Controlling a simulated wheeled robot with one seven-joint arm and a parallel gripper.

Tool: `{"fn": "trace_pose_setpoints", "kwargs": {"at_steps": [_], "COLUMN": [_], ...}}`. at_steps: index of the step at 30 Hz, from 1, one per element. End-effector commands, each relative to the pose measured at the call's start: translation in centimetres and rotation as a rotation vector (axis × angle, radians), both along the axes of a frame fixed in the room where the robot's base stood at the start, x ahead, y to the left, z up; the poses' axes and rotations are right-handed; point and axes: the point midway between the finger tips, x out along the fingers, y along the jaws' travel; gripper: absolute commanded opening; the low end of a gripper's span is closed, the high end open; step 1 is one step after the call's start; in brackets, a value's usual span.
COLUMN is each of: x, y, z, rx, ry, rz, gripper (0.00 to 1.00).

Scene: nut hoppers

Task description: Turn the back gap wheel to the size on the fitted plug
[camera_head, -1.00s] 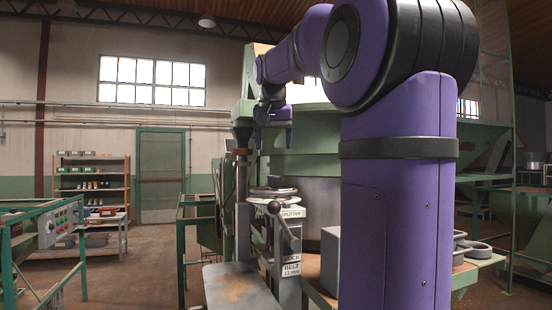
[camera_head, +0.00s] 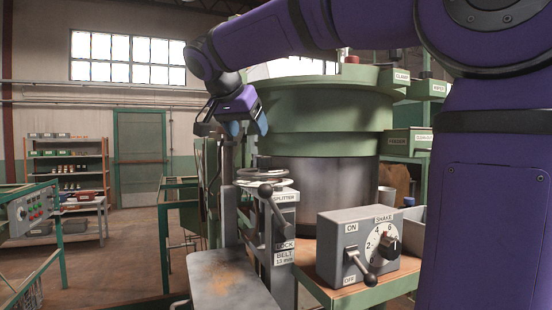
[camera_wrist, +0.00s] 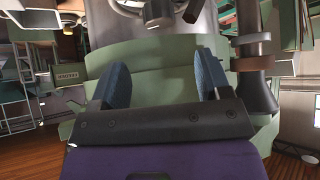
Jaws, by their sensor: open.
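Two round grey hand wheels (camera_head: 262,172) sit close together on the grey splitter stand, left of the big green hopper. I cannot tell which is the back gap wheel, and their size marks are too small to read. I cannot make out a fitted plug. My gripper (camera_head: 249,127) is open and empty, above the wheels and apart from them. In the wrist view its two blue fingers (camera_wrist: 160,72) are spread, with a green surface behind them and grey round metal parts at the top edge.
A lever with a black ball (camera_head: 265,190) stands just below the wheels. A grey SHAKE box (camera_head: 368,245) with a dial and switch lever is on the bench at right. A green-framed control panel (camera_head: 38,210) and shelves (camera_head: 66,170) are at left. Floor between is clear.

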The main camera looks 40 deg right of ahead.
Motion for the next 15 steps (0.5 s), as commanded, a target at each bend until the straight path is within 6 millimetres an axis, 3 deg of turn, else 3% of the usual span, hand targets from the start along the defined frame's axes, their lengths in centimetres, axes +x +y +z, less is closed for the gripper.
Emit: {"fn": "trace_pose_setpoints", "kwargs": {"at_steps": [5, 15], "x": [0.5, 2.2], "y": [-0.9, -4.7], "z": [-1.1, -5.3], "rx": [-0.002, -0.001], "ry": [-0.002, 0.000], "rz": [-0.002, -0.002], "gripper": [0.71, 0.71]}}
